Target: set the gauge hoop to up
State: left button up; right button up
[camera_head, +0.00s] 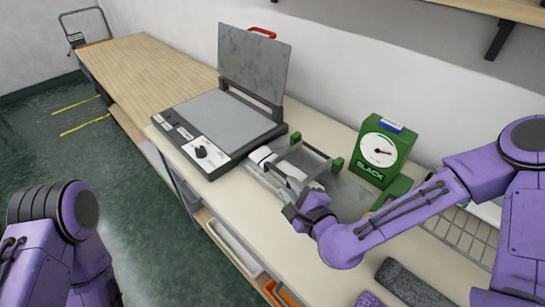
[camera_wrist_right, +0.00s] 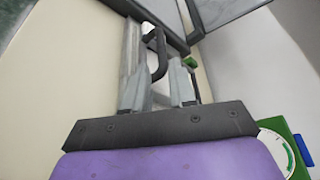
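The gauge device stands on the bench in the head view, a grey frame (camera_head: 291,160) beside a green dial box (camera_head: 378,152) marked SLACK. A dark bent hoop (camera_head: 277,172) shows at the frame's near left side. I take it as the gauge hoop; its exact angle is hard to tell. In the right wrist view the hoop (camera_wrist_right: 161,52) lies just ahead of my fingertips. My right gripper (camera_head: 297,186) is at the frame's near edge. Its two grey fingers (camera_wrist_right: 157,82) are apart, with no clear grip on the hoop. My left gripper is outside the head view.
A press with a raised grey lid (camera_head: 252,62) and a dark base (camera_head: 206,152) stands to the left of the frame. A wire rack (camera_head: 462,232) and a dark grey folded cloth (camera_head: 408,283) lie to the right. The far left bench (camera_head: 140,68) is clear.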

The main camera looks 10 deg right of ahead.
aim_at(278, 172)
jog(key=x, duration=0.1)
jog(key=p+x, duration=0.1)
jog(key=x, duration=0.1)
jog(key=shift+w+a+r+p, duration=0.2)
jog(key=shift+w+r+p, duration=0.1)
jog(key=shift+w, duration=0.15)
jog(key=x, duration=0.3)
jog(key=p+x, duration=0.1)
jog(key=x, duration=0.1)
jog(key=shift+w+d+f, duration=0.1)
jog(key=shift+d+f, duration=0.05)
jog(key=shift+f, duration=0.25)
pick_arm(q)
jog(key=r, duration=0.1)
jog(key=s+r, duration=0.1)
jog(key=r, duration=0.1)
pick_arm(e)
jog(key=shift+r, duration=0.1)
jog(key=shift+c, duration=0.3)
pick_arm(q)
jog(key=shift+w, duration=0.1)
pick_arm(e)
grip_shut()
